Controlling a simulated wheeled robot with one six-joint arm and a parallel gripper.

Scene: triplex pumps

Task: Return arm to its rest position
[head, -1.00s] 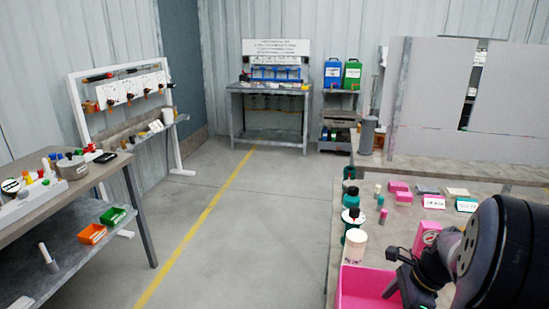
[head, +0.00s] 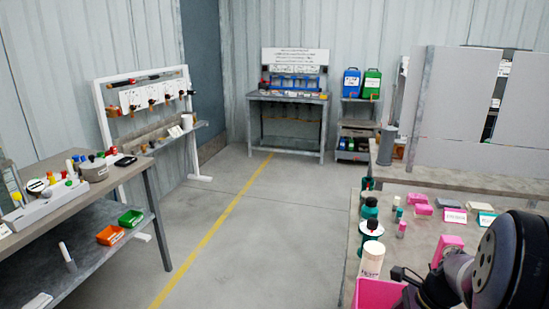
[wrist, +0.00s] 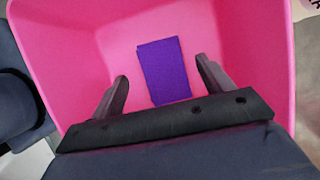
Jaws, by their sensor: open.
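In the wrist view my gripper (wrist: 162,88) is open, its two dark fingers spread apart with nothing between them that they touch. It points down into a pink bin (wrist: 60,30). A flat purple block (wrist: 163,70) lies on the bin floor, beyond the fingertips and apart from them. In the head view my dark arm is at the lower right, over the pink bin (head: 376,295). The fingers cannot be made out there.
The right-hand bench (head: 405,245) holds a white cup (head: 371,260), several green bottles (head: 369,226) and pink blocks (head: 417,198). A grey panel (head: 460,110) stands behind it. A workbench (head: 60,190) is on the left. The floor (head: 260,220) between is clear.

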